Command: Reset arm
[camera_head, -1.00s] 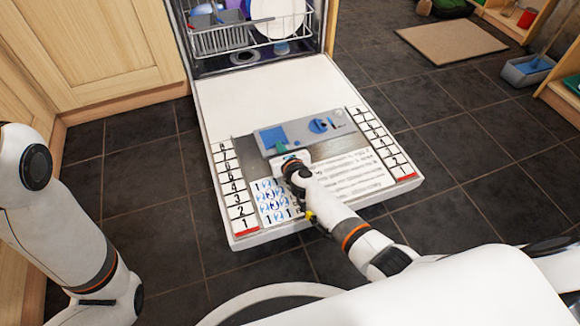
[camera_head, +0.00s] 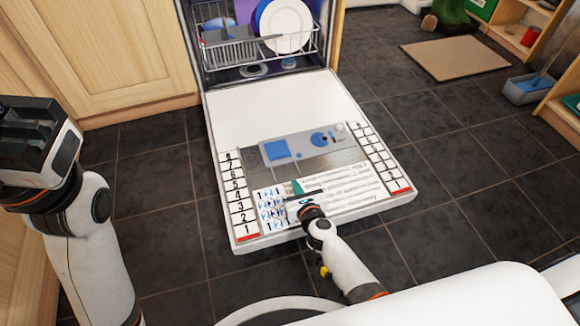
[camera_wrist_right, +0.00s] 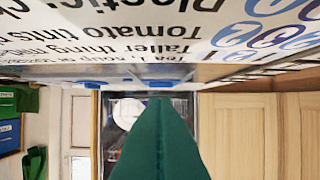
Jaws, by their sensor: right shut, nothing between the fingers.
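My right gripper (camera_head: 297,186) is over the near part of the open dishwasher door (camera_head: 270,103), its green fingertips pointing toward the machine. The green fingers (camera_wrist_right: 158,140) fill the lower middle of the right wrist view. They look closed together, with nothing held. The door's printed face (camera_wrist_right: 120,35) lies close along the top of that view, its text upside down. My left gripper (camera_head: 38,140) is a dark shape at the left edge of the head view, in front of the cabinet. Its fingers are not clear.
The dishwasher rack (camera_head: 235,55) holds a white plate (camera_head: 286,24) and other dishes. Wooden cabinets (camera_head: 110,50) stand at the left. A mat (camera_head: 455,58), a grey-blue bin (camera_head: 527,88) and shelves (camera_head: 520,35) are at the right. The dark tiled floor (camera_head: 450,150) between is clear.

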